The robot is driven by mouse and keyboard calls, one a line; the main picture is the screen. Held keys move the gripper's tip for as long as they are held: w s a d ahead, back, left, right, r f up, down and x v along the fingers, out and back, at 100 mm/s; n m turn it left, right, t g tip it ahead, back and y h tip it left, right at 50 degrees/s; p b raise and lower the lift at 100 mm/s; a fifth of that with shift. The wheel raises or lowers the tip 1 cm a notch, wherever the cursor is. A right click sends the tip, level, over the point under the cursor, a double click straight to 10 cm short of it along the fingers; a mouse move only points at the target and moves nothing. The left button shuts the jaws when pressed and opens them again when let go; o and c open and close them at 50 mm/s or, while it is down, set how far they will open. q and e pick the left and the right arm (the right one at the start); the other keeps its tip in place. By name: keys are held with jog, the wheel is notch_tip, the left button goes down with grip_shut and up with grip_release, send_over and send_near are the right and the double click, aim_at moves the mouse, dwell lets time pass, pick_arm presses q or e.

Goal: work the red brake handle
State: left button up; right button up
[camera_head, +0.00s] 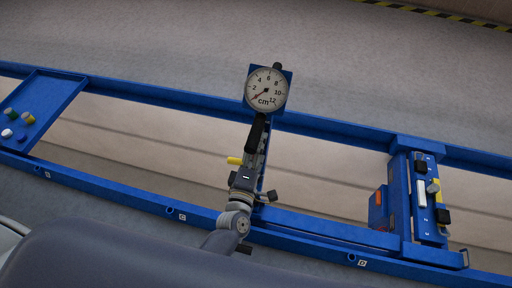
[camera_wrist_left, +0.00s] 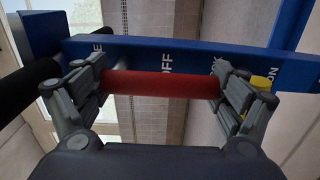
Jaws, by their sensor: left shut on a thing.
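The red brake handle (camera_wrist_left: 160,84) is a red bar that spans the left wrist view, in front of a blue plate (camera_wrist_left: 185,50) lettered OFF and ON. My left gripper (camera_wrist_left: 160,92) has one finger at each end of the bar and is shut on it. In the head view my left gripper (camera_head: 255,168) is at the blue frame, below a round dial gauge (camera_head: 267,89) marked cm. The red handle is hidden there behind the gripper. My right gripper is not in view.
A black grip (camera_head: 256,132) lies just above my left gripper, and a yellow piece (camera_head: 234,160) is at its left. A blue control box (camera_head: 427,200) stands at the right. A tray (camera_head: 58,92) with coloured knobs is at the left. Long blue rails (camera_head: 340,128) cross the view.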

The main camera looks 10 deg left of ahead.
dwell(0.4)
pick_arm(q)
jog(key=o, duration=1.3)
jog(key=s, duration=1.2)
jog(key=shift+a, duration=0.2)
